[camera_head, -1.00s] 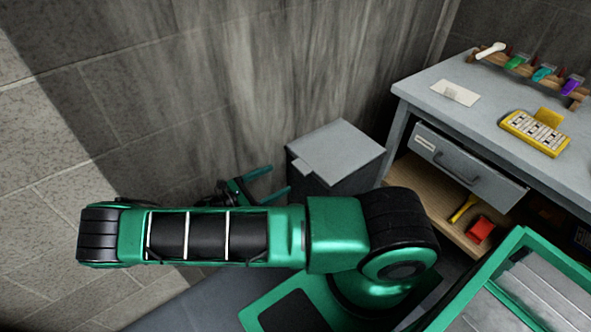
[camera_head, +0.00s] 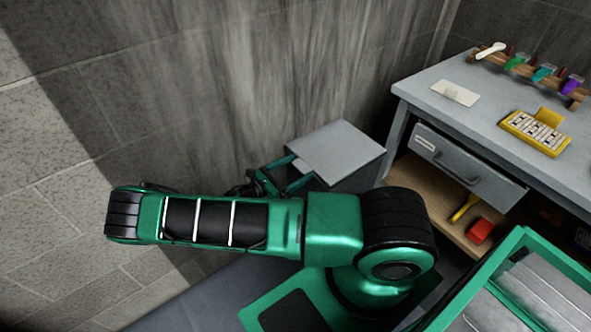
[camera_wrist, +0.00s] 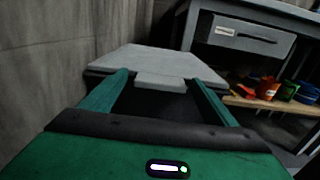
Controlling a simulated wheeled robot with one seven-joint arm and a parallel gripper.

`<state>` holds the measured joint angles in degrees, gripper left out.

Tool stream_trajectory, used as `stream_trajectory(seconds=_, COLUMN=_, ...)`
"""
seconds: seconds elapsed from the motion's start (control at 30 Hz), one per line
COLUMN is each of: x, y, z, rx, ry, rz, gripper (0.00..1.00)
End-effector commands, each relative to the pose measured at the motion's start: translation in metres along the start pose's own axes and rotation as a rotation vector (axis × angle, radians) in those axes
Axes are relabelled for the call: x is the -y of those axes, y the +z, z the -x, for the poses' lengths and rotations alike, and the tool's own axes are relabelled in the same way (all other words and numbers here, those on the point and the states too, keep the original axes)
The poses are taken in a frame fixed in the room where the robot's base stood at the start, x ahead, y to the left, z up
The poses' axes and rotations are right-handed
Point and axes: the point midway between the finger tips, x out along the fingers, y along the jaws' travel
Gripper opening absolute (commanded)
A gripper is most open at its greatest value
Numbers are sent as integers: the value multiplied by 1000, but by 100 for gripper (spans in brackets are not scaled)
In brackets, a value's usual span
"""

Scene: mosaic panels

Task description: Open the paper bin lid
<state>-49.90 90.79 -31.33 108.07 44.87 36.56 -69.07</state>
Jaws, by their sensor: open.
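The paper bin is a dark box (camera_head: 345,182) with a flat grey lid (camera_head: 337,148), standing on the floor between the wall and the desk. The lid lies flat on top, and its small front tab (camera_wrist: 160,81) shows in the wrist view. My gripper (camera_head: 293,172) is open at the bin's near left side. In the wrist view its two green fingers (camera_wrist: 163,84) point at the bin, one on either side of the tab. I cannot tell whether they touch it. My arm hides the lower part of the bin in the head view.
The grey desk (camera_head: 425,85) stands right of the bin, with a closed drawer (camera_head: 468,170) and an open shelf holding a red item (camera_head: 480,231). A stained wall (camera_head: 240,80) rises behind and left. A green-rimmed tray (camera_head: 500,262) is at the lower right.

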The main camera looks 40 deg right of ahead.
Motion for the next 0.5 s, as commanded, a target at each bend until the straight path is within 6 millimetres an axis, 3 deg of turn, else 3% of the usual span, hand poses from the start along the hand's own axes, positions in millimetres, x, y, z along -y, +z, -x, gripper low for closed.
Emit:
stream_trajectory(seconds=0.3, x=0, y=0, z=-3, rx=0, ry=1, rz=0, gripper=81)
stream_trajectory(seconds=0.37, x=0, y=0, z=-3, rx=0, ry=1, rz=0, gripper=69)
stream_trajectory(seconds=0.5, x=0, y=0, z=-2, rx=0, ry=1, rz=-1, gripper=36)
